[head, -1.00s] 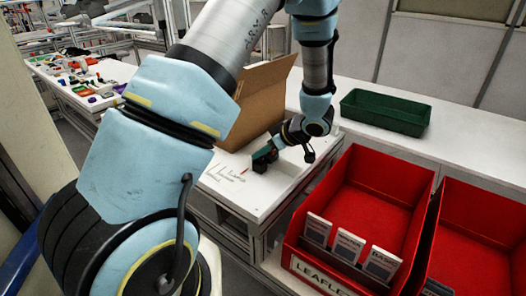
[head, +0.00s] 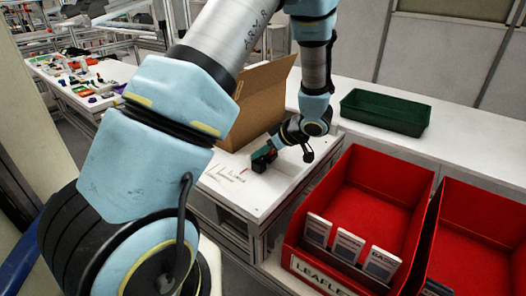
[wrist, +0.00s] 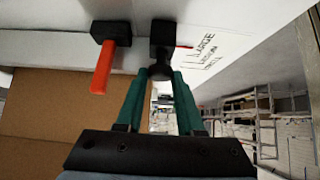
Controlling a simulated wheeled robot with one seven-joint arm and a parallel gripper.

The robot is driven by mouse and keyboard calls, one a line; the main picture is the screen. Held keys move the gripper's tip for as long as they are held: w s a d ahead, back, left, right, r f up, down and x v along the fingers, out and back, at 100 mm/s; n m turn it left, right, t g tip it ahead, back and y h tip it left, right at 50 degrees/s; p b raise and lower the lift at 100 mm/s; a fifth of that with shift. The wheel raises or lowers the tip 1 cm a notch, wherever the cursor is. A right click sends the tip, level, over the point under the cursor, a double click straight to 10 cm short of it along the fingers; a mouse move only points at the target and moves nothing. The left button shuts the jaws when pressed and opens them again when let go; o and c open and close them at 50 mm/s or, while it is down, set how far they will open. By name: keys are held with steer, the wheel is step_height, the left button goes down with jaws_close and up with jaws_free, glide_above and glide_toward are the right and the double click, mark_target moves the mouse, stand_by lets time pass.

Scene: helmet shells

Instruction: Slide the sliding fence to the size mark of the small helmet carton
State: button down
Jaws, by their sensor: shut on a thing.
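My gripper (wrist: 160,80) has its green fingers closed around a round black knob (wrist: 160,69) in the wrist view. The knob is attached to a black block (wrist: 163,34), which appears to be part of the sliding fence. A thin red pointer (wrist: 184,46) sticks out of the block toward the printed size marks (wrist: 206,50), LARGE, MEDIUM and SMALL. The pointer lies nearest the LARGE end; its exact alignment is too small to tell. In the head view my gripper (head: 263,160) is low over the white bench (head: 215,190), beside the marks (head: 236,175).
A second black block with a red handle (wrist: 103,68) is left of the knob. An open cardboard box (head: 265,100) stands close behind my gripper. A green tray (head: 385,112) and red leaflet bins (head: 375,190) are to the right.

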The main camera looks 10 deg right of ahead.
steer(key=w+a+p, duration=0.1)
steer(key=w+a, duration=0.2)
steer(key=w+a+p, duration=0.1)
steer(key=w+a, duration=0.2)
steer(key=shift+w+a, duration=0.2)
steer(key=shift+w, duration=0.2)
steer(key=c, duration=0.5)
jaws_free()
steer(key=shift+d, duration=0.1)
steer(key=b+v, duration=0.1)
steer(key=v, duration=0.9)
steer(key=shift+s+d+r, duration=0.1)
steer(key=shift+s+r, duration=0.1)
steer(key=shift+r, duration=0.1)
